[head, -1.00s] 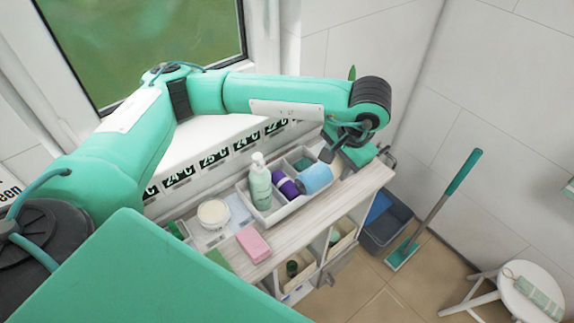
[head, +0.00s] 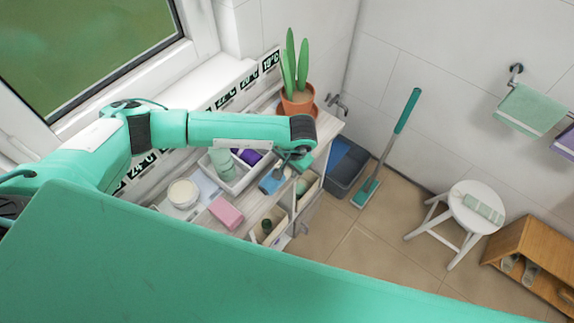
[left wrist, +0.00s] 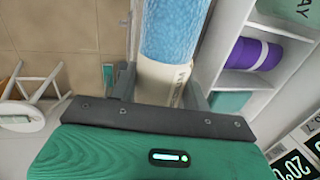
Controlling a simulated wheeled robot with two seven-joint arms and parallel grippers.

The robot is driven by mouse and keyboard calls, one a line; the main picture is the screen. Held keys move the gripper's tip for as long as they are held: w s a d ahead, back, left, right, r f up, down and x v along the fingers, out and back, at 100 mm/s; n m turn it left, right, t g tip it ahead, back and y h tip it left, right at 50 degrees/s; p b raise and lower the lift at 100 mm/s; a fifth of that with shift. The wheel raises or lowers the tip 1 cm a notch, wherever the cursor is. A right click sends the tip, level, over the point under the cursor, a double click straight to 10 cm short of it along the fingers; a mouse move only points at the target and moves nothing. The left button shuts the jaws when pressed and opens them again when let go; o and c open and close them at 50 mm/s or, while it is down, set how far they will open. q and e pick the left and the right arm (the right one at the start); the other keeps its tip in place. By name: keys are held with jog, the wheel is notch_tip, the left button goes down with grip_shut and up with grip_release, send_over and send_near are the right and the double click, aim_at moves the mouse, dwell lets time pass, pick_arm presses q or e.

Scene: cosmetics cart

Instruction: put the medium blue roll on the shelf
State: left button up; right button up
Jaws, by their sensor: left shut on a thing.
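The blue roll (head: 270,183) is held by my left gripper (head: 284,168) just in front of the white divided tray, over the cart top's front edge. In the left wrist view the roll (left wrist: 172,30) lies between the two fingers (left wrist: 160,84), which close on its pale, printed end part. The purple roll (head: 247,156) lies in the tray (head: 236,186); it also shows in the left wrist view (left wrist: 252,54). The cart (head: 304,212) has open shelf compartments below its top. My right gripper is not in view.
A white jar (head: 183,194) and a pink block (head: 226,212) are on the cart top. A potted plant (head: 297,98) stands at the far end. A white stool (head: 477,206) and a wooden rack (head: 530,255) stand at the right.

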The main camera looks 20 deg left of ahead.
pick_arm(q)
jog(key=shift+x, duration=0.9)
jog(key=shift+s+d+f, duration=0.1)
jog(key=shift+d+f, duration=0.05)
jog(key=shift+d, duration=0.05)
jog(key=shift+f, duration=0.2)
jog(key=o, duration=1.1)
jog(key=shift+r, duration=0.1)
jog(key=shift+c, duration=0.2)
